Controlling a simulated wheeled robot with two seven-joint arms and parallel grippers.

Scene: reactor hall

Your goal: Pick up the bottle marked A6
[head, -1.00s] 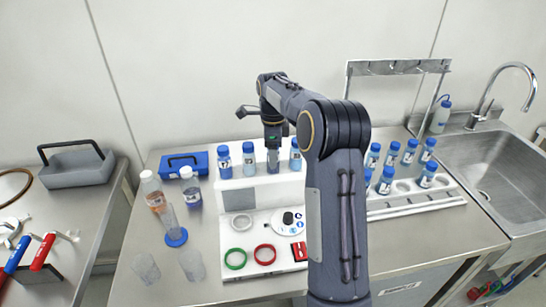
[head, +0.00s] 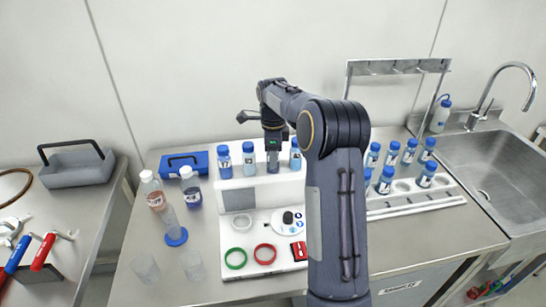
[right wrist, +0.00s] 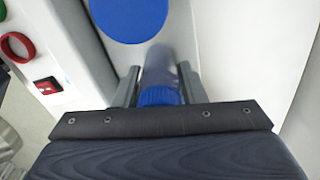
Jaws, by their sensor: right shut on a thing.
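A row of blue-capped bottles stands on the raised white shelf of a rack (head: 237,198) in the head view. My right gripper (head: 273,160) reaches down from above into this row, between a bottle (head: 249,160) on its left and a bottle (head: 295,157) on its right. In the right wrist view, my right gripper (right wrist: 157,88) has its fingers on either side of a blue-capped bottle (right wrist: 158,97) and is shut on it. Its label is hidden, so I cannot read whether it is A6. My left gripper is not in view.
Another bottle (head: 224,162) stands at the row's left end. Several blue-capped bottles stand in a rack (head: 415,207) on the right, beside the sink (head: 487,165). Loose bottles and clear beakers stand on the left. A green ring (head: 235,259) and a red ring (head: 265,254) lie in front.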

